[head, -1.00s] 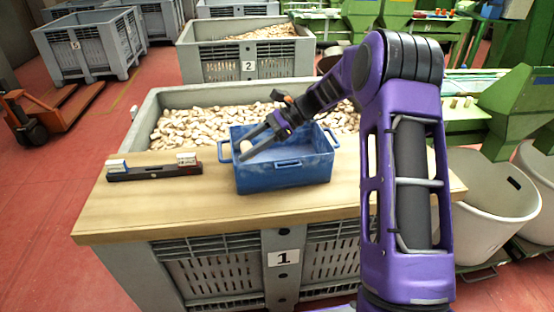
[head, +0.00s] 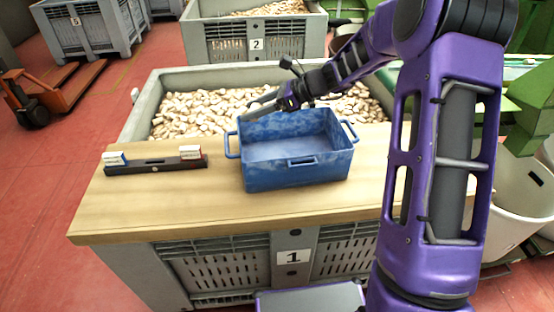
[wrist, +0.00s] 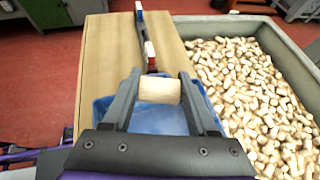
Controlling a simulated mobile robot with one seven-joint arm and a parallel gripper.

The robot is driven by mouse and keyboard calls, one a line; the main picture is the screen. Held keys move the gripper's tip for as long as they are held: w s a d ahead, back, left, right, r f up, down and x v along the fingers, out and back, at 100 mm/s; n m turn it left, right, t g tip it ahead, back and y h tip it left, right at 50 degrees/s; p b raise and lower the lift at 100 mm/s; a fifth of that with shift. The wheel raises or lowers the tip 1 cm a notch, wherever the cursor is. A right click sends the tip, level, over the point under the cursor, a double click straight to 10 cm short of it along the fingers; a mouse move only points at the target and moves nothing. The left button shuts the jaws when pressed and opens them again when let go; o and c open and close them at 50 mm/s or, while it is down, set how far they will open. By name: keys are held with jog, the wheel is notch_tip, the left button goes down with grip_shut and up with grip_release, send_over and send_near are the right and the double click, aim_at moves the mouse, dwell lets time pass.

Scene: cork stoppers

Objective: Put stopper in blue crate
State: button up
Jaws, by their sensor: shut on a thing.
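A pale cork stopper (wrist: 160,90) is clamped between the two fingertips of my gripper (wrist: 158,88) in the wrist view. The blue crate (head: 300,172) stands on the wooden board, open at the top; it also shows beneath the fingers in the wrist view (wrist: 98,110). In the head view my gripper (head: 258,106) reaches in from the right and is at the crate's back left rim, pointing left. The stopper cannot be made out clearly in the head view.
A grey bin (head: 145,112) full of corks lies behind the wooden board (head: 140,205). A dark bar with white-topped ends (head: 155,163) lies on the board left of the crate. The board's front left is clear.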

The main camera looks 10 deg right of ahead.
aim_at(257, 158)
notch_tip(257, 158, down, 17)
jog(key=b, duration=0.2)
jog(key=shift+b, duration=0.3)
jog(key=shift+f, duration=0.15)
jog(key=o, duration=1)
